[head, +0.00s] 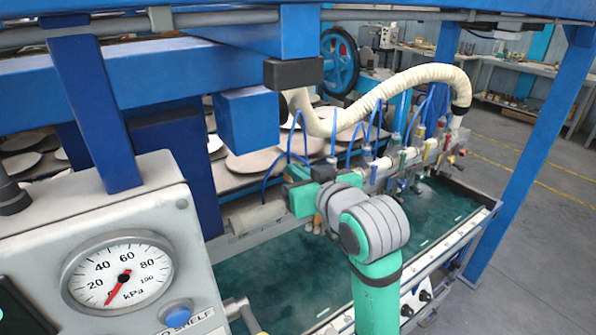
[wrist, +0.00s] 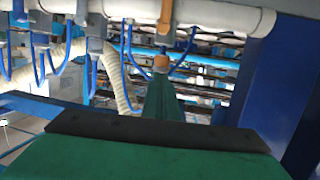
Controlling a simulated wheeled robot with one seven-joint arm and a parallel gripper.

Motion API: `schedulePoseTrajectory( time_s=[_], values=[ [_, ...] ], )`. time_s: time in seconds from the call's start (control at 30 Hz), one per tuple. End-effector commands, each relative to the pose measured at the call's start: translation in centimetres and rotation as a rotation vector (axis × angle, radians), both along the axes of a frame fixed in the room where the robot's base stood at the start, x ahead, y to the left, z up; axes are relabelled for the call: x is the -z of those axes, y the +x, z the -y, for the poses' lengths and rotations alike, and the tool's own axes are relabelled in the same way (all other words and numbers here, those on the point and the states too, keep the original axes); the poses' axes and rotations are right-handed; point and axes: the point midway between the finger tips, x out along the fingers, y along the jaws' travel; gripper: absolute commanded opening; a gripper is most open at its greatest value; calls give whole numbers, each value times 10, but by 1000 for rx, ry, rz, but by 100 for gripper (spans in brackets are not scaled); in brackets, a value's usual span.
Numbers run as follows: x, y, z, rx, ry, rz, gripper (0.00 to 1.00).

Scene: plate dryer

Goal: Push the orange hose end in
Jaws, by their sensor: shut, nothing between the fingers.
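In the wrist view my gripper's green fingers (wrist: 162,92) are shut and point away from the camera. An orange hose end (wrist: 160,62) shows right at the fingertips, in front of them and not between them. I cannot tell whether they touch. An orange-brown fitting (wrist: 166,14) sits on the pale pipe (wrist: 225,18) above in the picture. In the head view my green gripper (head: 300,192) is beside the valve manifold, left of my wrist. The orange hose end cannot be made out there.
The manifold (head: 430,152) carries coloured valves and looping blue hoses (head: 290,150). A thick cream hose (head: 395,88) arches over it. The green water tank (head: 290,285) lies below. A pressure gauge (head: 120,273) stands at left, and a blue post (head: 525,150) at right.

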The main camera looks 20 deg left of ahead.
Motion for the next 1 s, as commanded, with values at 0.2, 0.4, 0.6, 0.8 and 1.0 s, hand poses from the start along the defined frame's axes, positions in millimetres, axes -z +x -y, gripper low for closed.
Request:
schedulePoseTrajectory(
  time_s=[0.2,0.4,0.6,0.8,1.0],
  values=[
    [8,0,0,-1,1,-2,0],
    [22,0,0,0,1,-2,0],
    [22,0,0,0,0,0,0],
    [18,-1,1,0,0,1,0],
    [-7,-9,11,-3,1,7,0]
  ],
)
